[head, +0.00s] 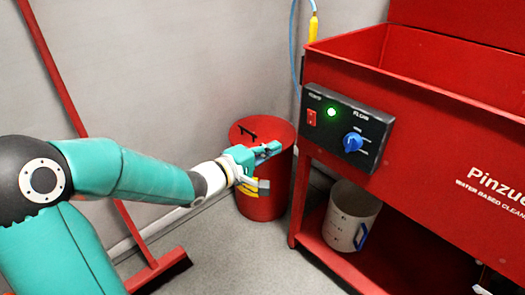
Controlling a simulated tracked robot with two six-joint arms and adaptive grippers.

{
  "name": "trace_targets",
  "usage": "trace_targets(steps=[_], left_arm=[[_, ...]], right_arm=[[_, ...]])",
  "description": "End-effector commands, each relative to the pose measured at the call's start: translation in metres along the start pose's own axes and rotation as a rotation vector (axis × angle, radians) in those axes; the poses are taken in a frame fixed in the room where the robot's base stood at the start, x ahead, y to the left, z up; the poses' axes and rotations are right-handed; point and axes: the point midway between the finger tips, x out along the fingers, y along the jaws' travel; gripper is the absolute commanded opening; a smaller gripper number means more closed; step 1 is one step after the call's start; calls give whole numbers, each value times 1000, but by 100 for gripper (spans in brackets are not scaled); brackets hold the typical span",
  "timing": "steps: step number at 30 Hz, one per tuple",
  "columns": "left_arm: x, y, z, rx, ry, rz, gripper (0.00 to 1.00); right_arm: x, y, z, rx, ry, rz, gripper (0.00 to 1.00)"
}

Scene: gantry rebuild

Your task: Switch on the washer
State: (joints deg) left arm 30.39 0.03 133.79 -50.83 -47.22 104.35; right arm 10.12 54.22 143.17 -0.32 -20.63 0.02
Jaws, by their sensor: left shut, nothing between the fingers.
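The red washer (420,125) stands on the right, with a black control panel (341,140) on its front. The panel carries a red switch (312,117), a lit green lamp (332,112) and a blue knob (353,141). My left gripper (275,149) is shut and empty. In the picture it is left of the panel and a little below the red switch, apart from both, in front of a red bin. My right gripper is not in view.
The red bin (262,195) with a lid stands on the floor left of the washer. A white bucket (350,215) with a blue handle sits on the washer's lower shelf. A blue hose (293,50) with a yellow fitting hangs behind.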

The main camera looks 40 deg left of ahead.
Motion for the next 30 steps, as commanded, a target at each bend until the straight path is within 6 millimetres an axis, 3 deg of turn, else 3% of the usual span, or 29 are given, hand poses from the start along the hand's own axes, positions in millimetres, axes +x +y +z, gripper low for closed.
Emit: trace_targets(steps=[7, 23, 26, 30], left_arm=[[-23, -5, 0, 0, 1, 0, 0], [-24, -6, 0, 0, 0, 0, 0], [-21, -6, 7, -2, -18, 1, 0], [-2, -32, 34, -46, -96, -43, 0]], right_arm=[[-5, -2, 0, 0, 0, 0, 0], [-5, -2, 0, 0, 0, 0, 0], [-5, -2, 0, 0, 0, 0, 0], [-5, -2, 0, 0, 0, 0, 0]])
